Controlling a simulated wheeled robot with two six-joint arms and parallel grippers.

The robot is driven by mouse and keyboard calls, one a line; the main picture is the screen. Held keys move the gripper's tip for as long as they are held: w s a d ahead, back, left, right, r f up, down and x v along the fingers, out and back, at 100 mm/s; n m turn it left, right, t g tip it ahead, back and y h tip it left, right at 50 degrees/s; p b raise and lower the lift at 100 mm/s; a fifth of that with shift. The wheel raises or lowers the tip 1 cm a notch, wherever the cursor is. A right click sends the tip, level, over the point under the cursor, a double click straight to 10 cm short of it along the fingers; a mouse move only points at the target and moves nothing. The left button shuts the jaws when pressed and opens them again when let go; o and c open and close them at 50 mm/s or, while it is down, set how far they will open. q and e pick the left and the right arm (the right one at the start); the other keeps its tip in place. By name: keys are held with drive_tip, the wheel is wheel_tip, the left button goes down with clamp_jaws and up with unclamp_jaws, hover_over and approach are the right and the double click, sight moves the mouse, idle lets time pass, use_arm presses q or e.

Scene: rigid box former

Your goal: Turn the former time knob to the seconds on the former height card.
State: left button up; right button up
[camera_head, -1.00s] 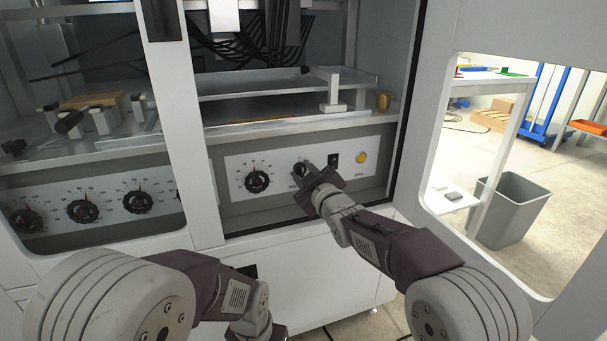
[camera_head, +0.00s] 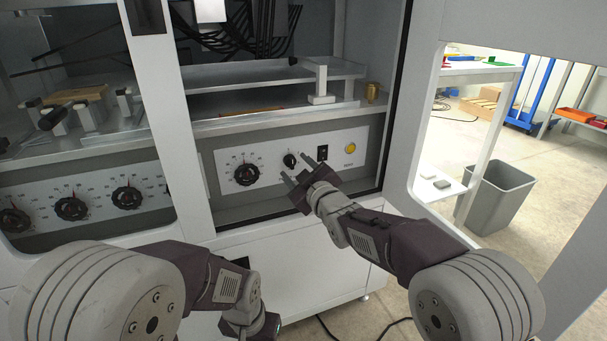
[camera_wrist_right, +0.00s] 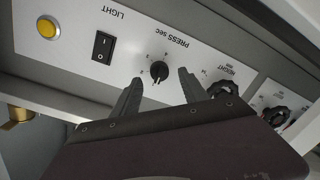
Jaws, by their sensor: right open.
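The former time knob is the small black knob labelled "PRESS sec" on the white panel. It shows in the head view (camera_head: 290,160) and upside down in the right wrist view (camera_wrist_right: 158,70), with a few numbers around it. I cannot tell clearly which number it points to. My right gripper (camera_head: 296,168) is open in front of the panel. In the right wrist view its two fingertips (camera_wrist_right: 160,77) stand on either side of the knob, apart from it. I cannot make out a height card.
A larger "HEIGHT" dial (camera_head: 246,174) sits left of the time knob. A black rocker switch (camera_head: 322,153) and a yellow light button (camera_head: 350,148) sit to its right. A machine frame post (camera_head: 165,100) stands left of the panel. A grey bin (camera_head: 495,195) stands on the floor at right.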

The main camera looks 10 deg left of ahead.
drive_tip(key=p+v, duration=0.1)
drive_tip(key=v, duration=0.5)
drive_tip(key=shift+p, duration=0.3)
drive_tip(key=shift+s+d, duration=0.1)
drive_tip(key=shift+s, duration=0.05)
